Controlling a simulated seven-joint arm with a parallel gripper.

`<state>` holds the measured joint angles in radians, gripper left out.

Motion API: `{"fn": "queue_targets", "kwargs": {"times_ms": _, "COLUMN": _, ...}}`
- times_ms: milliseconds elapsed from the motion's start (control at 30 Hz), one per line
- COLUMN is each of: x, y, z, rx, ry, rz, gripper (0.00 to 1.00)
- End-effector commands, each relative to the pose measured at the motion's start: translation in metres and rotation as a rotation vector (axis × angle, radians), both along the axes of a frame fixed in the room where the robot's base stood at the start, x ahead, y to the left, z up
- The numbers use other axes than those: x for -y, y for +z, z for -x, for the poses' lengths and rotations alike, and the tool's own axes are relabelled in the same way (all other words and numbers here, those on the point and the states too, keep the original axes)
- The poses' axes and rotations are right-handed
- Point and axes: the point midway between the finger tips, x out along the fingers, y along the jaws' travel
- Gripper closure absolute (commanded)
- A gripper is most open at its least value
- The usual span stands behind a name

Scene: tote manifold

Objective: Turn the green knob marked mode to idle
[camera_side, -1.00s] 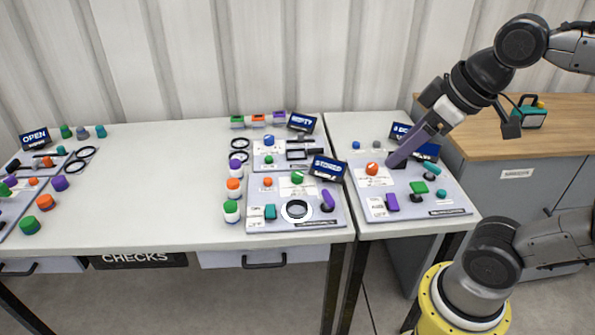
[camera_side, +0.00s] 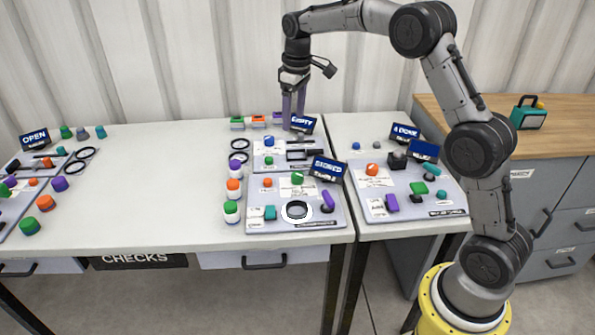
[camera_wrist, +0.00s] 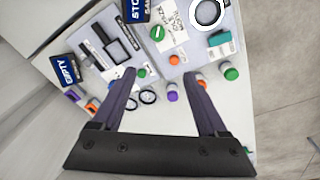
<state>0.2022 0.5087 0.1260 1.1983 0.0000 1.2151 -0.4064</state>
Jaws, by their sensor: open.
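A green knob (camera_side: 297,177) with a pale pointer line stands on the front panel (camera_side: 320,224) of the white table. It also shows in the wrist view (camera_wrist: 157,33), beside a white label whose words I cannot read. Where its pointer aims is too small to tell in the side view. My gripper (camera_side: 293,110) is open and empty, pointing down over the back of the table behind the rear panel, well away from the knob. In the wrist view my two fingers (camera_wrist: 157,80) are spread apart with nothing between them.
Capped jars (camera_side: 234,188) line the panel's left. The table's left middle (camera_side: 150,190) is clear.

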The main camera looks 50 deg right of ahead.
Motion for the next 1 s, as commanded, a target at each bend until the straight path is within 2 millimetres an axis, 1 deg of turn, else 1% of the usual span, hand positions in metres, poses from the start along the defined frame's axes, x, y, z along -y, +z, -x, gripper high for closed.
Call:
{"fn": "queue_targets", "kwargs": {"times_ms": 33, "x": 0.005, "y": -0.018, "z": -0.004, "rx": -0.027, "ry": -0.009, "rz": -0.005, "gripper": 0.24}}
{"fn": "queue_targets", "kwargs": {"times_ms": 100, "x": 0.010, "y": -0.037, "z": -0.004, "rx": -0.058, "ry": -0.017, "rz": -0.013, "gripper": 0.24}}
{"fn": "queue_targets", "kwargs": {"times_ms": 133, "x": 0.011, "y": -0.043, "z": -0.003, "rx": -0.070, "ry": -0.020, "rz": -0.015, "gripper": 0.24}}
{"fn": "queue_targets", "kwargs": {"times_ms": 200, "x": 0.014, "y": -0.052, "z": -0.002, "rx": -0.087, "ry": -0.026, "rz": -0.019, "gripper": 0.24}}
{"fn": "queue_targets", "kwargs": {"times_ms": 367, "x": 0.016, "y": -0.066, "z": -0.001, "rx": -0.094, "ry": -0.031, "rz": -0.021, "gripper": 0.24}}
{"fn": "queue_targets", "kwargs": {"times_ms": 433, "x": 0.016, "y": -0.076, "z": 0.000, "rx": -0.096, "ry": -0.030, "rz": -0.021, "gripper": 0.24}}
{"fn": "queue_targets", "kwargs": {"times_ms": 567, "x": 0.016, "y": -0.099, "z": 0.000, "rx": -0.096, "ry": -0.030, "rz": -0.021, "gripper": 0.24}}
{"fn": "queue_targets", "kwargs": {"times_ms": 800, "x": 0.016, "y": -0.146, "z": 0.000, "rx": -0.095, "ry": -0.030, "rz": -0.022, "gripper": 0.24}}
{"fn": "queue_targets", "kwargs": {"times_ms": 900, "x": 0.016, "y": -0.164, "z": 0.000, "rx": -0.095, "ry": -0.030, "rz": -0.022, "gripper": 0.24}}
{"fn": "queue_targets", "kwargs": {"times_ms": 1000, "x": 0.016, "y": -0.177, "z": 0.000, "rx": -0.094, "ry": -0.030, "rz": -0.021, "gripper": 0.24}}
